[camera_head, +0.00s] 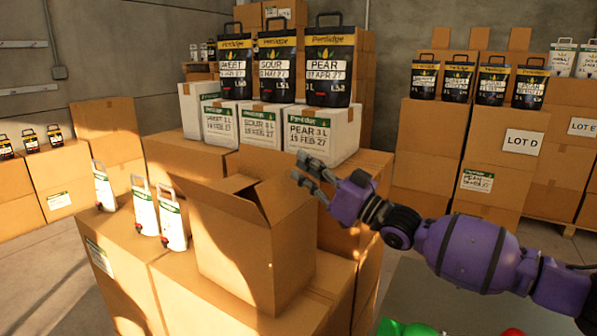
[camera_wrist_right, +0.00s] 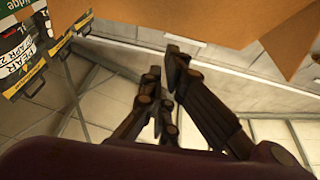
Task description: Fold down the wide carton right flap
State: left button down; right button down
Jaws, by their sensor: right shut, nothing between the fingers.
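The wide carton (camera_head: 254,262) is a brown box standing on other boxes in the middle of the head view. Its top is partly open: a flap (camera_head: 207,197) slopes over the front left, and another (camera_head: 228,184) stands tilted behind it. A raised panel at its right side seems to be the right flap (camera_head: 285,192); its exact angle is hard to tell. My right gripper (camera_head: 299,170) is shut and empty, beside the carton's upper right edge. In the right wrist view its fingers (camera_wrist_right: 165,72) are close together below a brown cardboard panel (camera_wrist_right: 215,18). I cannot tell whether they touch it.
White cartons (camera_head: 262,130) bearing black pouches (camera_head: 277,72) stand close behind. White pouches (camera_head: 172,222) stand just left of the carton. Stacked boxes (camera_head: 428,140) with more pouches line the back right. Floor (camera_head: 405,300) shows below my right arm.

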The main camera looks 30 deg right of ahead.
jog(key=shift+w+a+f, duration=0.2)
jog(key=shift+w, duration=0.2)
jog(key=shift+w+a+f, duration=0.15)
jog(key=shift+w+f, duration=0.05)
jog(key=shift+w, duration=0.2)
